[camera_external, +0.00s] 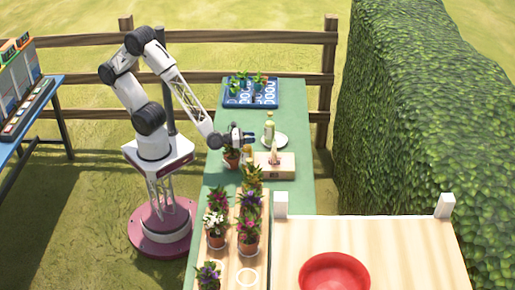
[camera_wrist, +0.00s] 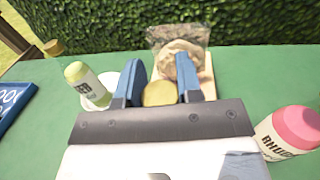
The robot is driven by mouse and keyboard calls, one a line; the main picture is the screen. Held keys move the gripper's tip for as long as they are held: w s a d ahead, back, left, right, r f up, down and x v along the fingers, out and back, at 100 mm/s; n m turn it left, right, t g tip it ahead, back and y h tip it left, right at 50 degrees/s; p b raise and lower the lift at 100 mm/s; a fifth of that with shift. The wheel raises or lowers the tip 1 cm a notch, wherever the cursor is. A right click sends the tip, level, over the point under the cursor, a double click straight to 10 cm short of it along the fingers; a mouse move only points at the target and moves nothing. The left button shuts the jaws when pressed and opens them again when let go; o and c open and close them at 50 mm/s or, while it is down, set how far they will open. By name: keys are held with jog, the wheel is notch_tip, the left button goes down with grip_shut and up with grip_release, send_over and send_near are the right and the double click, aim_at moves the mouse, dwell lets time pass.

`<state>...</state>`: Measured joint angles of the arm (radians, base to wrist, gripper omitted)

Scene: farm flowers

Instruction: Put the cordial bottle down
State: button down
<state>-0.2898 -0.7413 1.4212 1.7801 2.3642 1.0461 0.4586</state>
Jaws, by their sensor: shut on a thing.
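My gripper (camera_external: 245,136) is over the green table, its blue fingers also showing in the wrist view (camera_wrist: 160,70). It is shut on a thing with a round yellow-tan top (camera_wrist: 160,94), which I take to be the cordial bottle. Its body and base are mostly hidden by the fingers and palm, so I cannot tell whether it touches the table. An amber shape (camera_external: 247,152) shows just below the gripper in the external view.
A green bottle (camera_external: 269,130) stands at a white plate (camera_external: 282,141) behind the gripper. A wooden tray (camera_external: 285,172) holds a bag (camera_wrist: 182,50). Potted flowers (camera_external: 248,230) crowd the front; a blue tray (camera_external: 250,103) lies at the back.

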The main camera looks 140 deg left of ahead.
jog(key=shift+f, duration=0.65)
jog(key=c, duration=0.8)
grip_release()
jog(key=shift+f, duration=0.1)
jog(key=shift+r, duration=0.2)
jog(key=shift+v, duration=6)
